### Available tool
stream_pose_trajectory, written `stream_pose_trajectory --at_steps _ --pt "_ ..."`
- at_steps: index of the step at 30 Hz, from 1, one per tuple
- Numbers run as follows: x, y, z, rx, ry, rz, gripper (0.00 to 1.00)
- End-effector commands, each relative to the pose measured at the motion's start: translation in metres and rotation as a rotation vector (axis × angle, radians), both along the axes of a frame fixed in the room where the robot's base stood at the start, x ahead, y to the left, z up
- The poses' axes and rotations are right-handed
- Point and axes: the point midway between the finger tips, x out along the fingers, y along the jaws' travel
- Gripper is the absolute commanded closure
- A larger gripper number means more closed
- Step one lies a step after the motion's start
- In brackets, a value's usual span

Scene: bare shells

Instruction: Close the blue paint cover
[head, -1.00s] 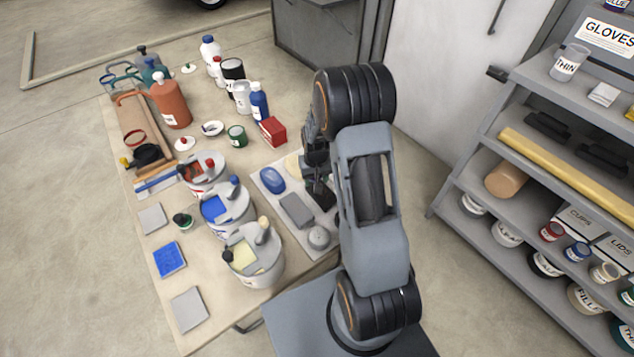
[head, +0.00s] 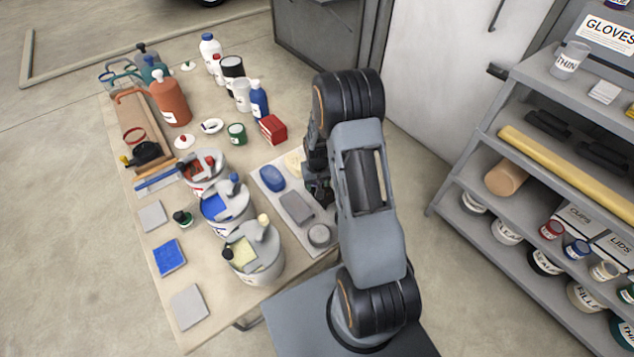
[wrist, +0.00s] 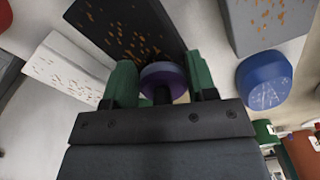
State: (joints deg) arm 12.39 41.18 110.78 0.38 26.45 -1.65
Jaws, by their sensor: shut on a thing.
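The blue paint can (head: 240,214) stands on the table between the red and yellow paint cans. Its grey cover (head: 236,199) has a blue-topped knob (head: 234,179) and leaves part of the top open, with blue paint (head: 214,207) showing. My gripper (head: 318,192) is right of this can, over the grey board, and largely hidden by my arm. In the wrist view its green fingers (wrist: 160,82) are closed on a purple round knob (wrist: 163,73), beside a black orange-speckled block (wrist: 125,28). Whether knob and block are joined is unclear.
The grey board (head: 266,196) holds a blue oval piece (head: 272,178), a grey block (head: 296,207) and a grey round piece (head: 319,235). The red can (head: 205,180) and yellow can (head: 262,262) flank the blue one. Bottles crowd the far table. A shelf (head: 500,150) stands right.

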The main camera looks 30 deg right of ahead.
Motion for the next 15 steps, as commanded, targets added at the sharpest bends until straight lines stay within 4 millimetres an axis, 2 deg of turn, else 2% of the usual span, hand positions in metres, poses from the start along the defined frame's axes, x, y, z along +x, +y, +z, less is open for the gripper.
stream_pose_trajectory --at_steps 9,10,15 --pt "-0.001 0.0002 -0.0084 0.0 0.002 0.0 0.74" --pt "-0.0013 0.0003 -0.0089 0.001 0.003 0.0 0.46" --pt "-0.0025 0.0004 -0.0107 0.001 0.006 0.0 0.3"
